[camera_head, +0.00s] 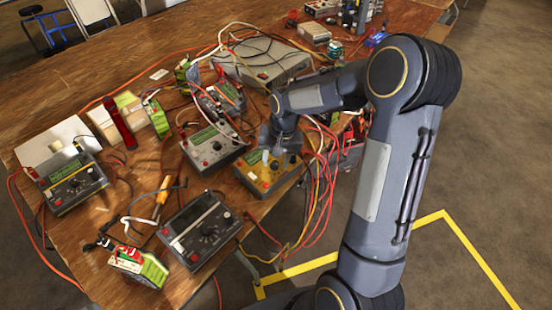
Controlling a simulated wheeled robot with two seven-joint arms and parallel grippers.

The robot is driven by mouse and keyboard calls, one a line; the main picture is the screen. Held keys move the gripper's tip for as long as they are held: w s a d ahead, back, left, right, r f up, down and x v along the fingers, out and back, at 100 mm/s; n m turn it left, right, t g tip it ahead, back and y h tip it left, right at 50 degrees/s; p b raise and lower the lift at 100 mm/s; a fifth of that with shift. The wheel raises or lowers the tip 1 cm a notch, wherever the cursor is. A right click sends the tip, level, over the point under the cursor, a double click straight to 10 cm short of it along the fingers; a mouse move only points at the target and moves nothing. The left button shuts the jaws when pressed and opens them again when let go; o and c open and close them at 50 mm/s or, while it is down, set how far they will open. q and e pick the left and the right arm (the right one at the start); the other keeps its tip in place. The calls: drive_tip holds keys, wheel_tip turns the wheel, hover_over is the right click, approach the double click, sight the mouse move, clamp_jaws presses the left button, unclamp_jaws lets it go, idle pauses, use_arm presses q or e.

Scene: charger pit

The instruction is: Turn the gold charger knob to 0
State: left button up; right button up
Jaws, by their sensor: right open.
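The gold charger (258,181) sits near the right edge of the wooden table. Its face has a dark knob (274,166) and a few small lights or sockets. My right arm comes in from the right, and its gripper (279,148) is directly over the charger's upper part, close to the knob. The fingers are small and partly hidden by the wrist. Whether they touch the knob and which number it points to are too small to tell. My left gripper does not show.
A large grey box (262,62) stands behind. Red and yellow cables (318,190) hang beside the gold charger at the table's edge.

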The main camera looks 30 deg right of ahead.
clamp_jaws()
idle(0.4)
drive_tip(key=n, duration=0.5)
drive_tip(key=shift+a+n+h, duration=0.1)
drive_tip(key=shift+n+h, duration=0.3)
drive_tip(key=n, duration=0.5)
drive_tip(key=shift+r+n+h, duration=0.1)
drive_tip(key=shift+n+h, duration=0.2)
drive_tip(key=shift+n, duration=0.1)
unclamp_jaws()
drive_tip(key=shift+a, duration=0.1)
